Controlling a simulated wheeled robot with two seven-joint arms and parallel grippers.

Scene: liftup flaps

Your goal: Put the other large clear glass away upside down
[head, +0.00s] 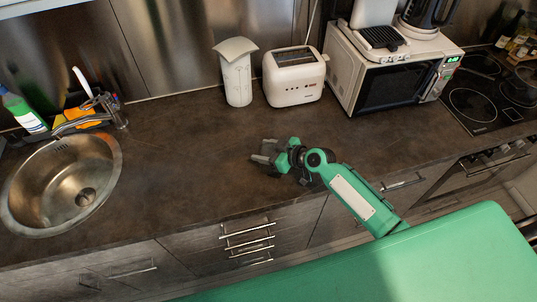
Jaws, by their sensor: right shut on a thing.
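My right gripper (262,154) is over the middle of the dark countertop (190,160), its fingers pointing left. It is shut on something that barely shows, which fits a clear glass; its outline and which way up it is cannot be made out. I cannot tell whether it touches the countertop. No other large clear glass can be made out for certain. My left gripper is not in view.
A sink (62,185) is at the left with a green bottle (24,112) behind it. A white canister (237,78), a toaster (294,77) and a microwave (391,80) line the back. A hob (478,105) is at the right. Drawers (248,238) are below the counter's front edge.

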